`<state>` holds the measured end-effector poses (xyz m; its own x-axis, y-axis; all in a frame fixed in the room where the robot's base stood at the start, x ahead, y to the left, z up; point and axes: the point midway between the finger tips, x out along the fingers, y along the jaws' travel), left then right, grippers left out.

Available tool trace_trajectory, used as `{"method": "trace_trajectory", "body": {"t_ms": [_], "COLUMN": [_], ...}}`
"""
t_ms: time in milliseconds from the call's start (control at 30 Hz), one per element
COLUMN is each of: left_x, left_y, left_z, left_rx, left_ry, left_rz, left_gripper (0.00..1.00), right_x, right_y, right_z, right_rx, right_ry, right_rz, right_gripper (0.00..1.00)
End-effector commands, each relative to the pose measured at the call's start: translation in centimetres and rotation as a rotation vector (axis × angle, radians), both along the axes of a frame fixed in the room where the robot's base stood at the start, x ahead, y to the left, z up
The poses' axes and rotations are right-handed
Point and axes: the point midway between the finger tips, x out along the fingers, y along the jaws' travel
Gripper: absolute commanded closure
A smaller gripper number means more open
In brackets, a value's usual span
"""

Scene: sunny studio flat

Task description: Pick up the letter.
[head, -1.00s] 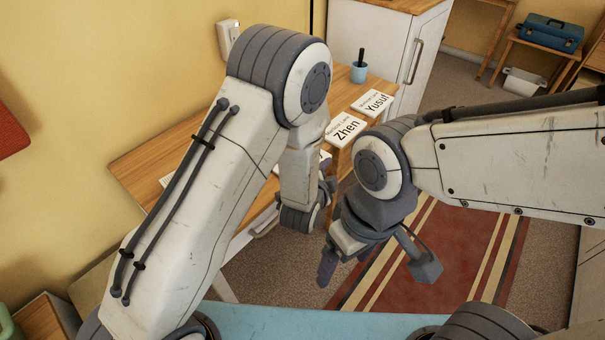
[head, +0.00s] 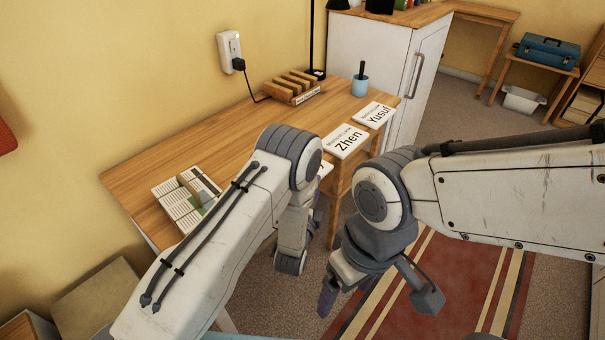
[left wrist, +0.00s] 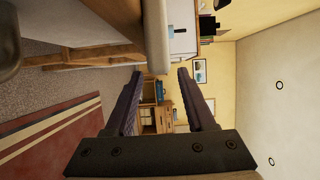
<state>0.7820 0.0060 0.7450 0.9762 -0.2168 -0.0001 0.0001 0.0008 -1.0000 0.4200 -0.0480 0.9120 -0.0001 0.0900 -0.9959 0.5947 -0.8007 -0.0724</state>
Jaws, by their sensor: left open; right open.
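White cards marked "Zhen" (head: 345,141) and "Yusuf" (head: 374,115) lie along the right edge of the wooden desk (head: 225,140). Part of another white piece (head: 325,169) shows behind my left arm. Printed papers (head: 177,208) with a brown piece (head: 203,186) on them lie at the desk's left end. I cannot tell which is the letter. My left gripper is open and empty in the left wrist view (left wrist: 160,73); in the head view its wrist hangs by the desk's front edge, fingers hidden. My right gripper (head: 378,293) is open and empty, pointing down over the rug.
A slotted wooden rack (head: 290,90), a blue cup (head: 360,86) and a black pole stand at the desk's back. A white cabinet (head: 385,50) stands beyond. The desk's middle is clear. A red striped rug (head: 450,285) covers the floor.

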Motion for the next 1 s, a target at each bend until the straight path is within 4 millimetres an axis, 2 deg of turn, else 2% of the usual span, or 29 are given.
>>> {"method": "trace_trajectory", "body": {"t_ms": [100,233,533,567,600,700,1000], "left_x": [2.0,3.6,4.2,4.2,4.2,4.2,4.2], "left_y": [0.0,-0.3,-0.5,-0.5,-0.5,-0.5,-0.5], "left_z": [0.5,0.3,0.3,0.3,0.3,0.3,0.3], "left_rx": [-0.002,-0.001,0.0,0.0,0.0,-0.001,-0.001], "left_ry": [-0.004,-0.002,0.001,0.001,0.001,0.0,0.0], "left_rz": [0.002,0.001,0.0,0.0,0.0,0.0,0.0], "left_gripper": [0.45,0.45,0.45,0.49,0.64,1.0,1.0], "right_x": [0.0,0.0,0.0,0.0,0.0,0.0,0.0], "right_y": [0.0,0.0,0.0,0.0,0.0,0.0,0.0], "right_z": [0.4,0.3,0.3,0.3,0.3,0.3,0.3], "right_rx": [0.0,0.0,0.0,0.0,0.0,0.0,0.0], "right_ry": [0.0,0.0,0.0,0.0,0.0,0.0,0.0], "right_rz": [0.0,0.0,0.0,0.0,0.0,0.0,0.0], "right_gripper": [0.15,0.15,0.15,0.15,0.15,0.15,0.15]}}
